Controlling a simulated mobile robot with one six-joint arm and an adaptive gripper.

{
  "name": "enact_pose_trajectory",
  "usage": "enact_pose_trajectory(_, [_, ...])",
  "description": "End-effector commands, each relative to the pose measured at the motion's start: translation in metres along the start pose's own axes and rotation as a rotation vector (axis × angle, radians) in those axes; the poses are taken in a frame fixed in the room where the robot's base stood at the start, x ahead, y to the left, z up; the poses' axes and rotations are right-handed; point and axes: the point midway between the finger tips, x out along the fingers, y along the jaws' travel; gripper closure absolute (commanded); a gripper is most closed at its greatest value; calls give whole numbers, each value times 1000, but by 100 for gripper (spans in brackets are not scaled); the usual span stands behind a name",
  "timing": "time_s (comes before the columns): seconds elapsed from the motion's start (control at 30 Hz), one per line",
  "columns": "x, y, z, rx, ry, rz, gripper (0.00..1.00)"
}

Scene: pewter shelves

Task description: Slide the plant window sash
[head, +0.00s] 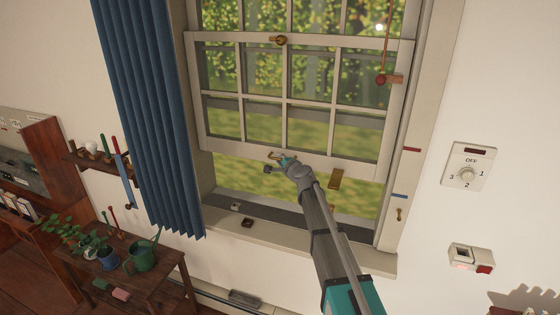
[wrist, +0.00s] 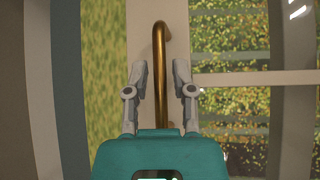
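The white lower window sash (head: 240,150) stands partly raised, with an open gap between its bottom rail and the sill (head: 290,237). A curved brass handle (wrist: 160,45) is mounted on the sash's pale bottom rail (wrist: 138,30). Gaps show between the fingers and the handle. The handle's lower end is partly hidden behind my gripper.
A blue curtain (head: 150,110) hangs left of the window. A brass plate (head: 335,179) is on the rail to the right. A red knob on a cord (head: 381,80) hangs at upper right.

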Motion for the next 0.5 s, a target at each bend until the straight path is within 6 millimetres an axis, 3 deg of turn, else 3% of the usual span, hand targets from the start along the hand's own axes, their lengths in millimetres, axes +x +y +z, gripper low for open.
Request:
enact_pose_trajectory(0.03, [0, 0, 0, 0, 0, 0, 86])
enact_pose_trajectory(0.1, [0, 0, 0, 0, 0, 0, 99])
enact_pose_trajectory(0.13, [0, 0, 0, 0, 0, 0, 100])
enact_pose_trajectory(0.5, [0, 2, 0, 0, 0, 0, 100])
